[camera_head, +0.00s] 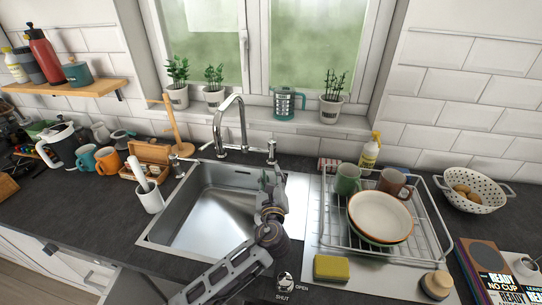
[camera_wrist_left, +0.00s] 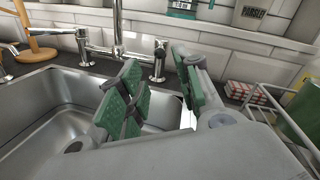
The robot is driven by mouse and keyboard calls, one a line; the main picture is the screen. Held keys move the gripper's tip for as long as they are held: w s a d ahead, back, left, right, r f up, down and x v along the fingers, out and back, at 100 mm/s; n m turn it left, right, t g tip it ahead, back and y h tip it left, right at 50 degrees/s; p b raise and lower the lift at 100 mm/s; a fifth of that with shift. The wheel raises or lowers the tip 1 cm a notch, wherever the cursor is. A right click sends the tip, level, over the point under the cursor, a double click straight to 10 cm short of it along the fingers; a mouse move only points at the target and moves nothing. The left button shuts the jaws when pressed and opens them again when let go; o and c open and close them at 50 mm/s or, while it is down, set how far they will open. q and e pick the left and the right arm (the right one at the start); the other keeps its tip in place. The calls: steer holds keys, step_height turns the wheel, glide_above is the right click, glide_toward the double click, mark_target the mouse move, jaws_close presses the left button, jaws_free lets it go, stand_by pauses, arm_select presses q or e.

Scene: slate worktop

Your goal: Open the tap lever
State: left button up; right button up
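A chrome tap (camera_head: 232,125) with a curved spout stands behind the steel sink, with a handle (camera_head: 271,151) to its right; this handle also shows in the left wrist view (camera_wrist_left: 158,60). A small grey lever-like fitting (camera_head: 286,280) sits at the worktop's front edge, with "SHUT" below it and "OPEN" to its right; its exact position is unclear. My left gripper (camera_head: 267,180) is over the sink's right side, in front of the right handle and apart from it. Its green-padded fingers (camera_wrist_left: 158,92) are spread with nothing between them. My right gripper is not in view.
A dish rack (camera_head: 435,240) with a bowl and mugs stands right of the sink (camera_head: 160,222). A yellow sponge (camera_head: 331,268) lies in front of the rack. A white cup (camera_head: 150,200) stands at the sink's left edge. The sink basin is empty.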

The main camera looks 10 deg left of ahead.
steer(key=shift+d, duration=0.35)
arm_select(q)
glide_toward(271, 146)
steer(key=p+x, duration=0.1)
steer(key=x, duration=0.3)
steer(key=shift+w, duration=0.1)
steer(key=shift+x, duration=1.05)
steer(key=shift+w, duration=0.15)
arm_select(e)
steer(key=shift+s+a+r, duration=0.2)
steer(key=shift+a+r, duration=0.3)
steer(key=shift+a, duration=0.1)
arm_select(q)
steer(key=shift+c, duration=0.2)
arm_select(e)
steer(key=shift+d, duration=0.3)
